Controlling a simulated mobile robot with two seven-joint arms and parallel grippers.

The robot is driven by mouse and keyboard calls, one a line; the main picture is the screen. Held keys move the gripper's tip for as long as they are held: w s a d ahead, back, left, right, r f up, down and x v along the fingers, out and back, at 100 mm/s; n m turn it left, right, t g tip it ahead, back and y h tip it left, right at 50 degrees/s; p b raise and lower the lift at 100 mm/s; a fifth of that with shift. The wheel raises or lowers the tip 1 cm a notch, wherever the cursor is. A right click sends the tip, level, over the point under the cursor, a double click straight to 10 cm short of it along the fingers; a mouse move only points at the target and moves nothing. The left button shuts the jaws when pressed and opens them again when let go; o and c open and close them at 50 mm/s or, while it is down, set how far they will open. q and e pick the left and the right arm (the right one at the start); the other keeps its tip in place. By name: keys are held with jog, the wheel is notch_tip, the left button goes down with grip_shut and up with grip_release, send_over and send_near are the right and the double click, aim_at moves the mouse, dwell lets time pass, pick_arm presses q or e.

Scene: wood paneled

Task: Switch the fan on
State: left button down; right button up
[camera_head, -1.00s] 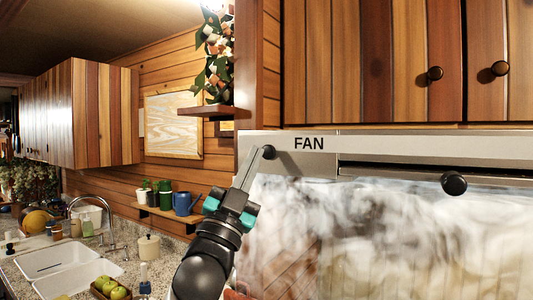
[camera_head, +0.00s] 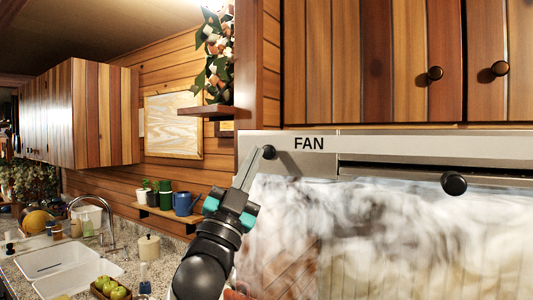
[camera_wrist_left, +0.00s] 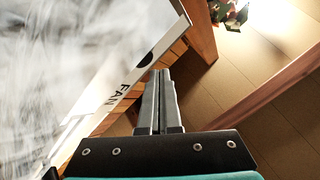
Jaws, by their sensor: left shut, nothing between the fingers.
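The fan panel (camera_head: 308,167) is a pale metal strip marked "FAN" under the wooden cabinets; its lettering also shows in the left wrist view (camera_wrist_left: 118,97). A round black knob (camera_head: 269,153) sits on the strip left of the lettering. My right gripper is not in view.
A second black knob (camera_head: 453,184) is on the panel further right. Wooden cabinets (camera_head: 375,60) hang above. A small shelf (camera_head: 206,111) with a plant is left of the panel. The sink (camera_head: 62,262) and counter are at the lower left.

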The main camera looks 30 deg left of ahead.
pick_arm(q)
jog(key=shift+w, duration=0.15)
dwell(0.4)
jog(key=shift+w, duration=0.35)
jog(key=shift+w+d, duration=0.1)
jog(key=shift+w, duration=0.35)
dwell(0.6)
jog(key=shift+s, duration=0.95)
jog(key=s, duration=0.6)
jog(key=shift+a+p, duration=0.35)
jog(key=shift+p, duration=0.1)
